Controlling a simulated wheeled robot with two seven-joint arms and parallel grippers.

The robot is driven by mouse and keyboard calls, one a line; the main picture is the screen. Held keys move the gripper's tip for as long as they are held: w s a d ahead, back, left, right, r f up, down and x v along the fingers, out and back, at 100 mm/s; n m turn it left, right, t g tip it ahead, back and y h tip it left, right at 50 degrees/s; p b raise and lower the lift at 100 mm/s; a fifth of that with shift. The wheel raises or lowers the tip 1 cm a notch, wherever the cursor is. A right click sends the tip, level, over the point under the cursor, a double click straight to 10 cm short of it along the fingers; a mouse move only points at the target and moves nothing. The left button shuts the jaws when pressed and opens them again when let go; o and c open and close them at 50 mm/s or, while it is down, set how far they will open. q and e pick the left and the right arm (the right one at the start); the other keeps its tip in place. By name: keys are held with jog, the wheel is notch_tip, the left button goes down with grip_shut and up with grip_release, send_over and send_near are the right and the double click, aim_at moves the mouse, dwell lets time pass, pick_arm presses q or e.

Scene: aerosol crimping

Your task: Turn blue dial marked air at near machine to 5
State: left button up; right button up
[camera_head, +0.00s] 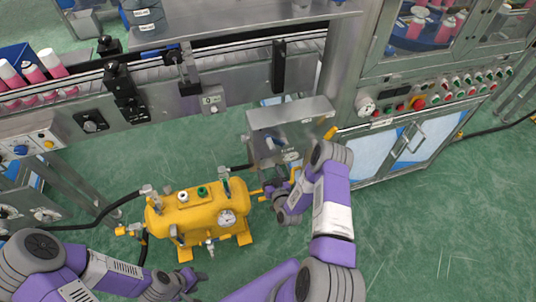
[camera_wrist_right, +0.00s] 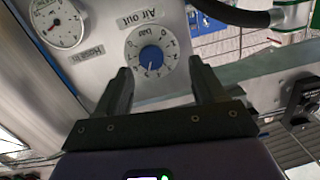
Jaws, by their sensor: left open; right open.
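In the right wrist view a blue dial (camera_wrist_right: 151,57) with a white numbered ring sits on a grey panel (camera_wrist_right: 105,70) under upside-down text reading "Air out" and "bar". Its white mark points toward the bottom of the picture; the number there is too small to read surely. My right gripper (camera_wrist_right: 160,70) is open, its two fingers either side of the dial's lower part in the picture, with no clear contact. In the head view my right gripper (camera_head: 273,187) is by the small grey box machine (camera_head: 290,112). My left gripper (camera_head: 196,274) is open and empty, low in the view.
A round gauge (camera_wrist_right: 60,22) is beside the dial. A yellow tank (camera_head: 197,213) with valves and a hose stands left of my right arm. A conveyor (camera_head: 215,68) runs behind. A cabinet (camera_head: 400,145) is at right. Green floor is free at lower right.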

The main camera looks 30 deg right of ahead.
jog(key=w+d+r+h+b, duration=0.1)
jog(key=w+d+b, duration=0.1)
jog(key=w, duration=0.5)
jog(key=shift+d+t, duration=0.4)
jog(key=shift+d, duration=0.3)
jog(key=shift+w, duration=0.1)
jog(key=c, duration=1.1)
jog(key=shift+o, duration=0.2)
jog(key=shift+m, duration=0.3)
jog(key=o, duration=1.1)
jog(key=shift+c, duration=0.2)
